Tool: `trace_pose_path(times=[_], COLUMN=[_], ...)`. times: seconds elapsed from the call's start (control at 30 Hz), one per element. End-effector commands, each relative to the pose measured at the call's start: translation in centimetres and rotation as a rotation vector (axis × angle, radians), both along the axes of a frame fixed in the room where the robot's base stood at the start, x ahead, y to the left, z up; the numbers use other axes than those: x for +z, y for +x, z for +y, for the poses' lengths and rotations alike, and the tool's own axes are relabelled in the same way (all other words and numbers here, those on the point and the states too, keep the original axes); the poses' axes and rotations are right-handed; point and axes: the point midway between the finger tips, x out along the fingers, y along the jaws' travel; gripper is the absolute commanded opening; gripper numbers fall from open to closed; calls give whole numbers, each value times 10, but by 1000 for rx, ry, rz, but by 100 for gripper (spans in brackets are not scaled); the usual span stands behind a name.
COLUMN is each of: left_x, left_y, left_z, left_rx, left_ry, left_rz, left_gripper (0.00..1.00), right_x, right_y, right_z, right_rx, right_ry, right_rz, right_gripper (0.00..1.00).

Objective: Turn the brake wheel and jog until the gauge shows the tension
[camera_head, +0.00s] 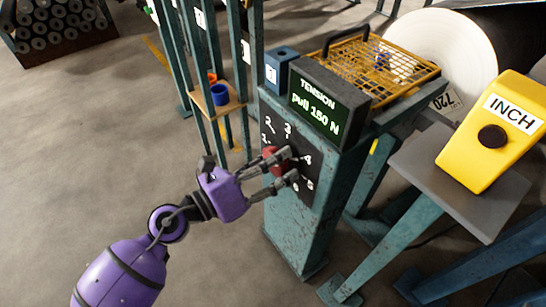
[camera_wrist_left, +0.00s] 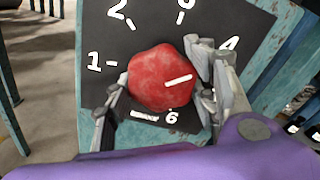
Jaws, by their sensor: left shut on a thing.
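The red brake wheel (camera_head: 274,158) sits on a dark dial plate with white numbers on the teal stand. In the left wrist view the red wheel (camera_wrist_left: 158,82) has a white mark pointing right and slightly up, below the 4; the 5 is hidden by a finger. My left gripper (camera_head: 284,166) is shut on the wheel, one finger at each side. The tension gauge (camera_head: 318,110) above reads "TENSION pull 150 N". The yellow INCH box (camera_head: 510,108) with its black button (camera_head: 491,136) stands at the right, untouched. My right gripper is not in view.
A yellow mesh guard (camera_head: 385,62) and a large white roll (camera_head: 440,45) are behind the gauge. A blue block (camera_head: 281,67) stands left of the gauge. A small shelf (camera_head: 222,103) holds blue and orange cups.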

Motion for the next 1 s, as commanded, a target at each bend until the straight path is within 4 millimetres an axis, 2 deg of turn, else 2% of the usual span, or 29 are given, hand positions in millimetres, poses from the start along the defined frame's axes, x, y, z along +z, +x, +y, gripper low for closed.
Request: trace_pose_path(times=[0.07, 0.37, 0.4, 0.5, 0.83, 1.0], left_x=[2, -2, -2, -2, -1, -2], left_y=[0, 0, 0, 0, 0, -10], left_z=[1, 1, 1, 1, 1, 14], left_rx=[3, 2, 2, 2, 2, 4], left_ry=[-20, -27, -27, -26, -27, -26], left_rz=[30, 40, 40, 39, 38, 40], left_gripper=[26, 26, 56, 69, 70, 70], right_x=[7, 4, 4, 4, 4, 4], right_y=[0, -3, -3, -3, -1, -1], right_z=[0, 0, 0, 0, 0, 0], right_rx=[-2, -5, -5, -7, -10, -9], right_ry=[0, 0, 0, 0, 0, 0], right_rz=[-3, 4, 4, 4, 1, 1], right_gripper=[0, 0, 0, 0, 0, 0])
